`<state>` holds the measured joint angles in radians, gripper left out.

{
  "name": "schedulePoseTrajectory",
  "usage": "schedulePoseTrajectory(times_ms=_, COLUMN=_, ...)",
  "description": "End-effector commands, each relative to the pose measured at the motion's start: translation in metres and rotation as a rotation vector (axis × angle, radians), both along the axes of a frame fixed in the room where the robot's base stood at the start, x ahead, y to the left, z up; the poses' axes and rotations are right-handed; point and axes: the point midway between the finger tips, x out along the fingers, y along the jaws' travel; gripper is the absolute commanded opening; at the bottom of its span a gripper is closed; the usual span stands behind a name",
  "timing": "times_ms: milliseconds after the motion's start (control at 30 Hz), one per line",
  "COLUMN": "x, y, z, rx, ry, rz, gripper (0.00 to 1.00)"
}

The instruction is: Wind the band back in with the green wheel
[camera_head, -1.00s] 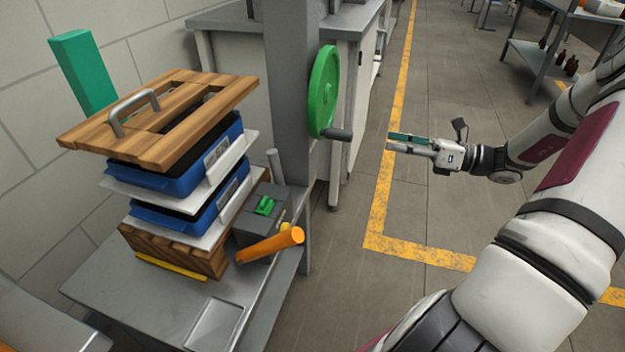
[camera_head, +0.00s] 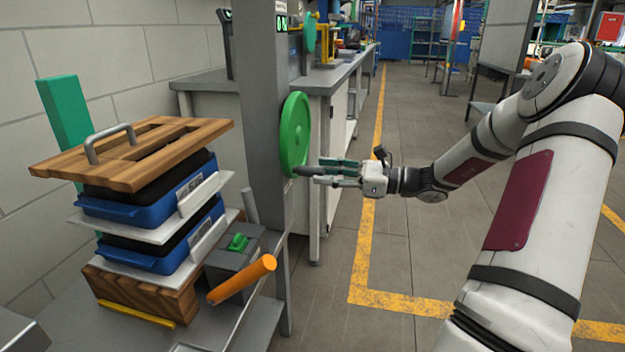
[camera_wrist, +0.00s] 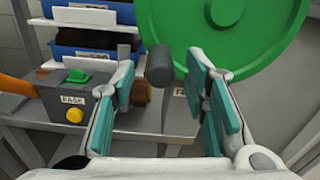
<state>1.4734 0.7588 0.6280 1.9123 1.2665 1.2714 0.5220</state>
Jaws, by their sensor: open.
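The green wheel (camera_head: 294,135) is mounted on the grey post (camera_head: 262,100), and its dark handle (camera_head: 306,171) sticks out low on its rim toward my gripper. In the wrist view the wheel (camera_wrist: 262,30) fills the upper right and the handle's end (camera_wrist: 160,64) faces the camera. My gripper (camera_head: 322,168) is open, with its teal-padded fingers to either side of the handle in the wrist view (camera_wrist: 163,100). Whether a pad touches the handle cannot be told. I cannot make out the band for certain.
A stack of blue trays (camera_head: 148,211) under a wooden board (camera_head: 135,152) stands left of the post. Beside it is a grey box with a green switch (camera_head: 238,243) and an orange bar (camera_head: 243,279) jutting out. Open floor (camera_head: 386,260) lies to the right.

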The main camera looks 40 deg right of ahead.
Motion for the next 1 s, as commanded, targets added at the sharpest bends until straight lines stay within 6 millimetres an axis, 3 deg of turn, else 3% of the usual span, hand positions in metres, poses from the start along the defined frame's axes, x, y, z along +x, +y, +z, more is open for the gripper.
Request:
schedulePoseTrajectory(times_ms=233, x=0.024, y=0.019, z=-0.001, rx=0.001, ry=0.001, rz=0.000, gripper=0.41)
schedulePoseTrajectory(times_ms=633, x=0.029, y=0.023, z=0.000, rx=0.002, ry=0.001, rz=0.001, gripper=0.41)
schedulePoseTrajectory(times_ms=800, x=0.029, y=0.023, z=0.000, rx=0.002, ry=0.001, rz=0.000, gripper=0.03)
schedulePoseTrajectory(times_ms=1000, x=0.029, y=0.022, z=0.000, rx=0.002, ry=0.001, rz=0.000, gripper=0.00)
